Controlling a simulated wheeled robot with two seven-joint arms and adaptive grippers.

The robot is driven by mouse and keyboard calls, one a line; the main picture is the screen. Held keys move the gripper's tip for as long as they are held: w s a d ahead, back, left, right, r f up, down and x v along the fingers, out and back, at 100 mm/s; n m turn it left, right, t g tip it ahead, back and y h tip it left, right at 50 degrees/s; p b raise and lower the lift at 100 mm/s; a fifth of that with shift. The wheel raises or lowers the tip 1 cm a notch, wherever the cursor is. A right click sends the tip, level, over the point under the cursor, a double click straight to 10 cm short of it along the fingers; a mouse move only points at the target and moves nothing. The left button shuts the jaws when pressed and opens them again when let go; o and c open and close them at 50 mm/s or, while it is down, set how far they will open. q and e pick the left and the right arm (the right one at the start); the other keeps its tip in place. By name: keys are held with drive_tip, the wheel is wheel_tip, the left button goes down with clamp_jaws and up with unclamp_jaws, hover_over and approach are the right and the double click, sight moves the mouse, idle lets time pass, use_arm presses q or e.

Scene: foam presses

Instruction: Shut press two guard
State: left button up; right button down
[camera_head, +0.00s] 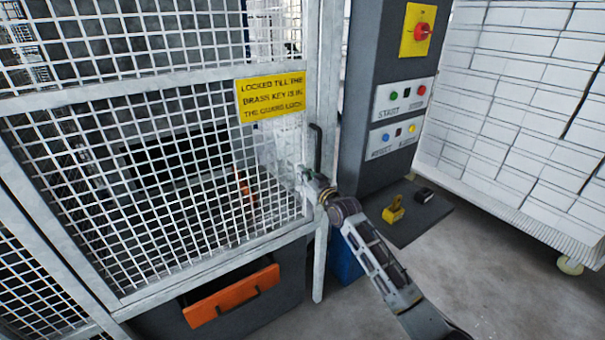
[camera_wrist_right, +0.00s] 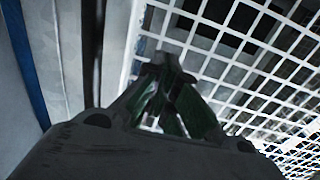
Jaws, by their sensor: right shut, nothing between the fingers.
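The press guard (camera_head: 170,180) is a white-framed mesh door with a yellow sign (camera_head: 270,96) about the brass key and guard lock. It stands across the press opening, its right edge close beside the frame post (camera_head: 325,80). A dark upright handle (camera_head: 316,148) sits near that edge. My right gripper (camera_head: 308,176) is at the guard's right edge, just below the handle, with its fingers shut and empty. In the right wrist view the fingers (camera_wrist_right: 165,90) point at the mesh (camera_wrist_right: 225,60). Whether they touch the guard I cannot tell. My left gripper is not in view.
A grey control column (camera_head: 385,80) with a red knob and several buttons stands right of the guard. A yellow object (camera_head: 393,209) lies on a dark plate at its foot. An orange drawer (camera_head: 232,295) is below. A loaded white stack (camera_head: 520,100) stands far right.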

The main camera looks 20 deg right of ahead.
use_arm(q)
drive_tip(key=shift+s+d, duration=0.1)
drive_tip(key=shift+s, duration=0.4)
use_arm(e)
drive_tip(key=shift+v, duration=1)
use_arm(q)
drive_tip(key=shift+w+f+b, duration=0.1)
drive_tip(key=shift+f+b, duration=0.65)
use_arm(e)
drive_tip(key=v, duration=0.9)
drive_tip(key=shift+d, duration=0.2)
